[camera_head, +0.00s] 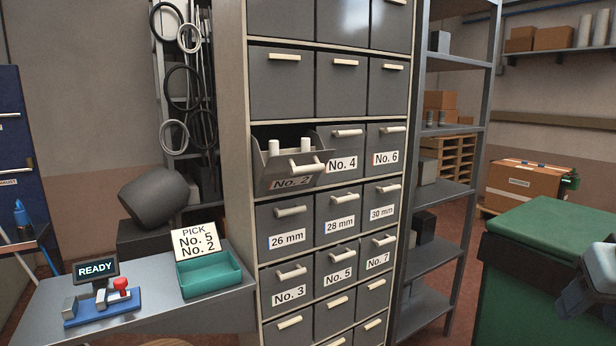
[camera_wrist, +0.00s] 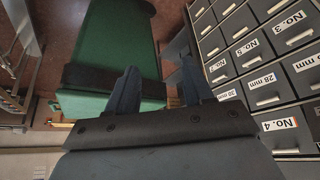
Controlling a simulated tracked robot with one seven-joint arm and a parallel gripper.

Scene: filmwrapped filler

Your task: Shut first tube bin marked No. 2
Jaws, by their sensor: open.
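The bin marked No. 2 (camera_head: 290,172) is tilted open out of the grey cabinet, its front leaning forward with a pale handle across it. Pale tube ends (camera_head: 274,147) show inside it. My gripper (camera_wrist: 160,88) is open and empty, its two dark blue fingers apart in the wrist view. In the head view part of it shows at the far right edge, well away from the bin and in front of the green cabinet or bin. The No. 2 bin cannot be made out in the wrist view.
The neighbouring bins No. 4 (camera_head: 342,150) and No. 6 (camera_head: 386,148) are shut. A bench (camera_head: 215,310) at lower left carries a teal tray (camera_head: 210,278), a PICK card (camera_head: 196,242) and a READY display (camera_head: 96,268). A green box-like unit (camera_head: 545,240) stands at right.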

